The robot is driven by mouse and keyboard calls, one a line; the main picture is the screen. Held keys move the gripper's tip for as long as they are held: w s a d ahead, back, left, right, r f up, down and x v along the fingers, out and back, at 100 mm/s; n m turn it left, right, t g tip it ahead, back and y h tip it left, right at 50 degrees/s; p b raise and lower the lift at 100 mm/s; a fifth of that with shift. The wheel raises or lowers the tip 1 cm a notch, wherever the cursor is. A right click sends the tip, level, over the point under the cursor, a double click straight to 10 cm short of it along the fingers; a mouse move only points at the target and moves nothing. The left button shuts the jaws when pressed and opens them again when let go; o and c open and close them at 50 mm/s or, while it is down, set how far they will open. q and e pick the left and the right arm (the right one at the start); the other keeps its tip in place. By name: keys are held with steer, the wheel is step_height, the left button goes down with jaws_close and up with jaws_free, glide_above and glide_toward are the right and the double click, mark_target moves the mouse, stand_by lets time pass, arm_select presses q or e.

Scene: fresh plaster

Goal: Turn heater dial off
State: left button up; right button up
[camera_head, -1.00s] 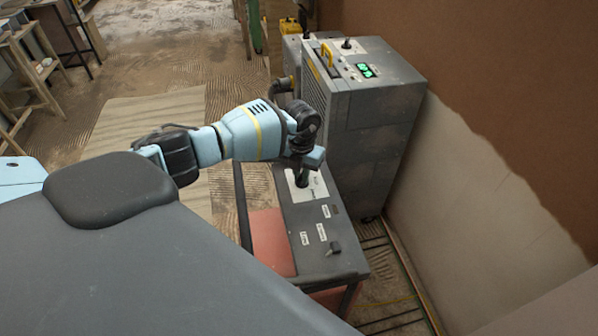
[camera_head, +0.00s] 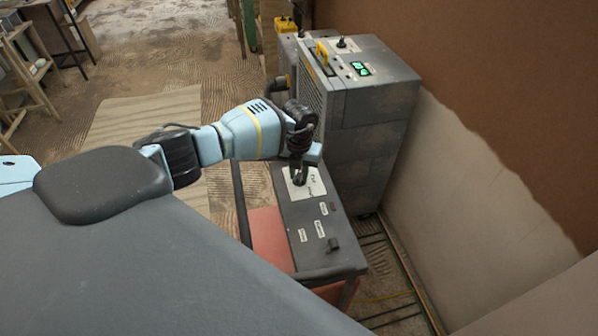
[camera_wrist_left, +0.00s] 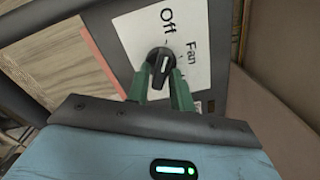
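The heater dial (camera_wrist_left: 160,66) is a black knob with a white pointer line, on a white label (camera_wrist_left: 128,32) reading "Off" and "Fan" in the left wrist view. The label also shows in the head view (camera_head: 316,187), on the dark top of a low bench unit. My left gripper (camera_head: 299,180) reaches down over the label there. In the wrist view its two green fingers (camera_wrist_left: 160,84) stand apart on either side of the dial. Whether they touch it is unclear. The pointer lies roughly along the fingers, not clearly on "Off". My right gripper is not in view.
A tall grey machine (camera_head: 371,130) with a green display stands just behind the dial panel. A small black knob (camera_head: 333,244) and small labels sit nearer on the same top. A part-plastered wall (camera_head: 470,190) closes off the right side.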

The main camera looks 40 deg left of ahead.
mark_target(299, 175)
arm_select(q)
steer(key=shift+o, duration=1)
step_height(299, 175, up, 6)
steer(key=shift+r+p, duration=0.2)
steer(key=shift+p, duration=0.2)
steer(key=shift+r, duration=0.75)
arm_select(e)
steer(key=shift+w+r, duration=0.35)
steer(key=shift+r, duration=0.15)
arm_select(q)
steer(key=shift+f, duration=0.1)
